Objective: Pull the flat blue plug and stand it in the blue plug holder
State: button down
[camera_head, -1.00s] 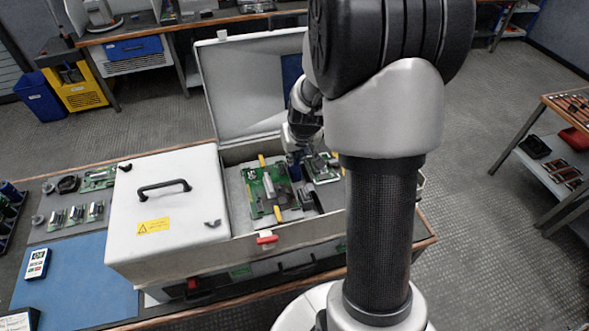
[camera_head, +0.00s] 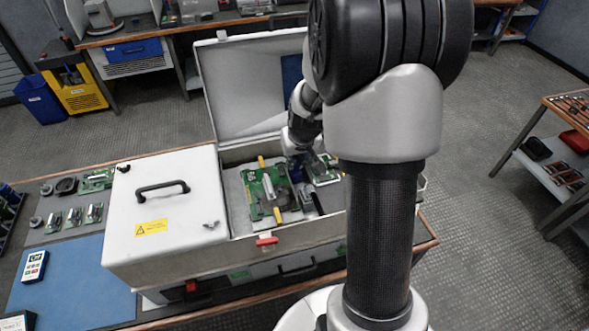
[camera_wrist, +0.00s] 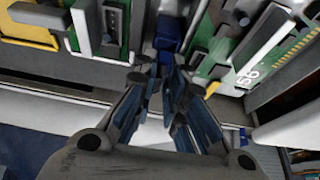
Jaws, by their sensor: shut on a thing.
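My gripper (camera_wrist: 166,74) is shut on a blue block, which I take to be the flat blue plug (camera_wrist: 174,28). The plug shows just beyond the fingertips at the top middle of the wrist view, among circuit boards. In the head view, my gripper (camera_head: 297,150) reaches down into the open case, and a small patch of blue shows below it beside the green board (camera_head: 258,190). I cannot tell whether the plug is still seated. I cannot make out the blue plug holder for certain in either view.
The open case (camera_head: 222,255) has a raised lid (camera_head: 240,90) behind my arm. A white cover with a black handle (camera_head: 162,187) stands left of the opening. A blue mat (camera_head: 85,285) lies further left on the bench. Boards and parts crowd the space around my fingers.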

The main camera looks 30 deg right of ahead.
jog(key=shift+f+b, duration=0.45)
jog(key=shift+f, duration=0.05)
jog(key=shift+s, duration=0.1)
jog(key=c, duration=1.6)
grip_release()
jog(key=shift+f, duration=0.1)
jog(key=shift+o, duration=0.2)
jog(key=s+a+r+n, duration=0.1)
jog(key=s+a+r, duration=0.4)
jog(key=r, duration=0.3)
jog(key=s+a+r, duration=0.5)
jog(key=a+r, duration=0.1)
jog(key=r, duration=0.1)
jog(key=s+a+r+n, duration=0.1)
jog(key=s+a, duration=0.2)
jog(key=s, duration=0.4)
jog(key=s+a+r+n+y, duration=0.1)
jog(key=s+a+r, duration=0.1)
jog(key=s+a, duration=0.2)
jog(key=s, duration=0.3)
jog(key=shift+s, duration=0.15)
